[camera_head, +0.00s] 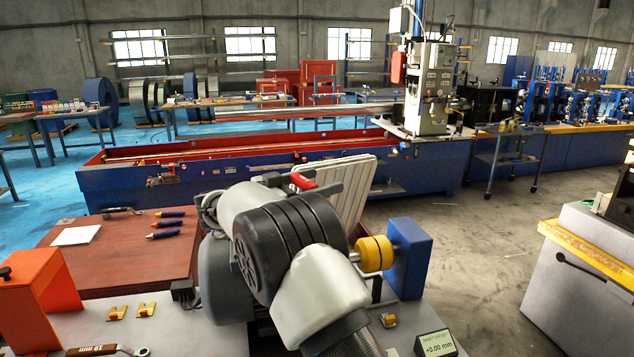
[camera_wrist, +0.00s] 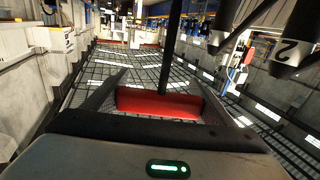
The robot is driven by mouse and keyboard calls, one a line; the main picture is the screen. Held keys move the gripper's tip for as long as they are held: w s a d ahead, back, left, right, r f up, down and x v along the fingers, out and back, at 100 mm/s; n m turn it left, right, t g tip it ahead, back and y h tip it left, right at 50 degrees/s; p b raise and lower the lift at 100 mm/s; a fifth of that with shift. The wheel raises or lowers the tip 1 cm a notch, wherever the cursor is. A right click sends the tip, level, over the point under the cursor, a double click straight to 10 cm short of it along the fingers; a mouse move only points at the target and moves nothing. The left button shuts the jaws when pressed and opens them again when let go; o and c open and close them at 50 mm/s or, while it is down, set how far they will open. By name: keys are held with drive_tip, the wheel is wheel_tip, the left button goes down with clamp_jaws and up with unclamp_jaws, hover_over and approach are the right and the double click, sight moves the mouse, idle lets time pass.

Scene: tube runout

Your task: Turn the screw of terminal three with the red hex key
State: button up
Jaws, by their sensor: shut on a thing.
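My gripper (camera_wrist: 158,88) is shut on the red handle of the hex key (camera_wrist: 158,104), with a finger on each side in the wrist view. The key's dark shaft runs up and away from the handle to the top edge, and its tip is out of view. In the head view the red handle (camera_head: 303,181) shows beyond my arm, in front of the pale slatted panel. Dark cylindrical parts, one marked "2" (camera_wrist: 289,50), hang at the right of the wrist view. I cannot make out terminal three or its screw.
A pale slatted panel (camera_head: 348,197) stands behind my arm. A yellow roller (camera_head: 375,253) and blue block (camera_head: 408,257) are at its right.

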wheel_tip(320, 180, up, 2)
drive_tip(key=shift+r+p, duration=0.15)
drive_tip(key=shift+p, duration=0.55)
wheel_tip(320, 180, up, 5)
drive_tip(key=shift+f+p, duration=0.1)
drive_tip(key=shift+p, duration=0.45)
drive_tip(key=shift+s+a, duration=0.1)
